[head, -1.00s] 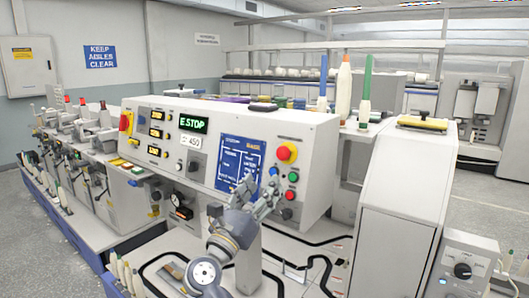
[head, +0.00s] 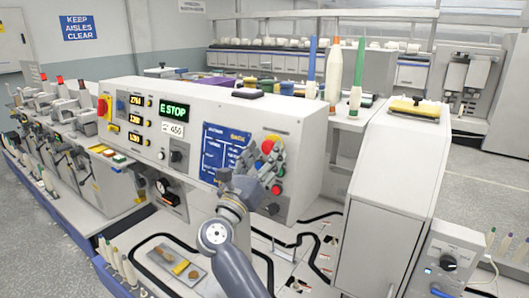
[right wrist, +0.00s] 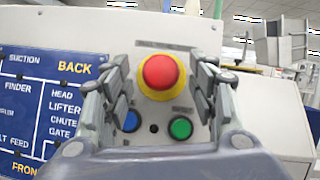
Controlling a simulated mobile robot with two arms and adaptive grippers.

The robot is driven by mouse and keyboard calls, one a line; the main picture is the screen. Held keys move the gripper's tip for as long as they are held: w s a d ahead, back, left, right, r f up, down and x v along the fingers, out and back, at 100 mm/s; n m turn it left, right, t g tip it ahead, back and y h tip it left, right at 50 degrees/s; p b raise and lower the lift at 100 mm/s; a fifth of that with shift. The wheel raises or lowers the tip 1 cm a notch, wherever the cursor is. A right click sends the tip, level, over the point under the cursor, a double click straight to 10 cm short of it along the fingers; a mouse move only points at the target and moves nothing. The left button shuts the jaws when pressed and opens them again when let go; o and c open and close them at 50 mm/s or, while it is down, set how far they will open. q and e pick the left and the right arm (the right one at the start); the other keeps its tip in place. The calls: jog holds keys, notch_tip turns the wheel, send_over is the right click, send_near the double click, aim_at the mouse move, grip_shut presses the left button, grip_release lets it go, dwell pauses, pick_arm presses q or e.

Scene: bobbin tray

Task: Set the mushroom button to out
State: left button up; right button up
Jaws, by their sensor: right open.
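The red mushroom button (right wrist: 160,71) sits on a yellow ring on the console's front panel, seen nearly head-on in the right wrist view. In the head view the button (head: 268,145) is partly hidden by my right gripper (head: 263,160). My right gripper is open in front of the panel, with one finger to each side of the button in the right wrist view. I cannot tell whether the fingers touch it. The display (head: 174,112) reads E STOP in green. My left gripper is not in view.
Blue (right wrist: 131,121) and green (right wrist: 181,128) buttons sit just below the mushroom button. A blue label panel (right wrist: 55,105) lies to the left. A tray (head: 180,268) with small items lies on the worktop below. Cones of yarn stand behind the console.

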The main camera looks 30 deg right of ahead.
jog(key=shift+s+a, duration=0.1)
jog(key=c, duration=0.7)
grip_shut()
jog(key=shift+a+f+b, duration=0.1)
jog(key=shift+a+b, duration=0.15)
jog(key=shift+b, duration=0.25)
jog(key=shift+s+a+r, duration=0.15)
jog(key=shift+a+r, duration=0.05)
jog(key=shift+o, duration=1.4)
grip_release()
jog(key=o, duration=0.4)
jog(key=shift+a, duration=0.1)
jog(key=shift+r, duration=0.1)
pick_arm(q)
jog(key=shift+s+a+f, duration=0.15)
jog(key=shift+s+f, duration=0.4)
pick_arm(e)
notch_tip(320, 180, up, 10)
jog(key=shift+f, duration=0.1)
